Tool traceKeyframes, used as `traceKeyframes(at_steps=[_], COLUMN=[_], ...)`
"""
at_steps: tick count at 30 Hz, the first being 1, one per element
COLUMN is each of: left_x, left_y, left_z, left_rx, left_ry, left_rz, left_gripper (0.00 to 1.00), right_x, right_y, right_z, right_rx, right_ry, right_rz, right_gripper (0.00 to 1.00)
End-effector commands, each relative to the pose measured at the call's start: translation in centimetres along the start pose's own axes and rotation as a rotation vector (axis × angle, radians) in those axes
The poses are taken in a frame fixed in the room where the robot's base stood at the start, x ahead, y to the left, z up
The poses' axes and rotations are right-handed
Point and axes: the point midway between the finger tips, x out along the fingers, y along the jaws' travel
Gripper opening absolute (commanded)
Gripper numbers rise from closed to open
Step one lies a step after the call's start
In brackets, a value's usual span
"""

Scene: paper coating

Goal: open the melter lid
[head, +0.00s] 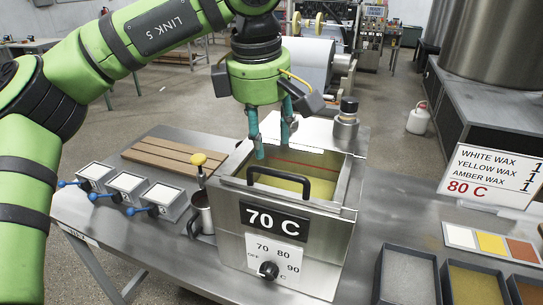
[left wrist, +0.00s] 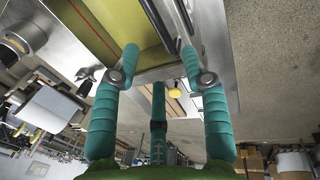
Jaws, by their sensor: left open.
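The melter (head: 318,240) is a steel box with a "70 C" sign and a dial on its front. Its top shows an opening with yellow wax (head: 318,180) inside and a red line on the inner back wall. A black bar handle (head: 279,183) spans the front of the top. A pale panel stands behind the opening; I cannot tell whether it is the lid. My left gripper (head: 273,148) points down over the opening, open and empty, behind the handle. In the left wrist view its teal fingers (left wrist: 160,56) are spread, with the handle (left wrist: 158,20) beyond them.
Left of the melter are a yellow-knobbed tool (head: 199,161) in a metal cup, a slatted wooden board (head: 177,157) and several small blocks with blue handles. Right are wax trays (head: 408,276) and a wax sign (head: 492,172). A metal cylinder (head: 346,118) stands at the melter's back right.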

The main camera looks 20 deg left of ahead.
Motion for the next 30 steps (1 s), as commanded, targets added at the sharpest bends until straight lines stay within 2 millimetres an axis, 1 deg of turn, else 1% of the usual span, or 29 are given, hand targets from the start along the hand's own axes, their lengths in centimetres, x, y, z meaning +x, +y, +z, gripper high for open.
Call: traceKeyframes(at_steps=[6,12,16,23,24,26,27,30], left_x=[3.2,5.7,6.3,6.4,6.4,6.4,6.4,6.4], left_y=[-0.1,-0.1,-0.1,-0.1,-0.1,-0.1,-0.1,-0.1], left_z=[0.0,0.1,0.2,0.2,0.2,0.2,0.2,0.2], left_rx=[0.002,0.001,0.002,0.002,0.002,0.002,0.002,0.002], left_ry=[-0.001,-0.004,-0.006,-0.006,-0.006,-0.006,-0.007,-0.006], left_rz=[-0.006,-0.004,-0.003,-0.003,-0.003,-0.003,-0.003,-0.003], left_gripper=[0.45,0.45,0.45,0.45,0.29,0.05,0.00,0.00], right_x=[-1.1,-1.7,-1.8,-1.7,-1.7,-1.7,-1.7,-1.7], right_y=[0.0,0.0,0.0,0.0,0.0,0.0,0.0,0.0], right_z=[0.0,0.0,0.0,0.0,0.0,0.1,0.1,0.1], right_rx=[0.000,0.000,0.000,0.000,0.000,0.000,0.000,0.000], right_ry=[-0.002,-0.003,-0.003,-0.003,-0.003,-0.003,-0.003,-0.003], right_rz=[0.000,0.000,0.000,0.000,0.000,0.000,0.000,0.000], right_gripper=[0.40,0.40,0.40,0.40,0.40,0.40,0.40,0.40])
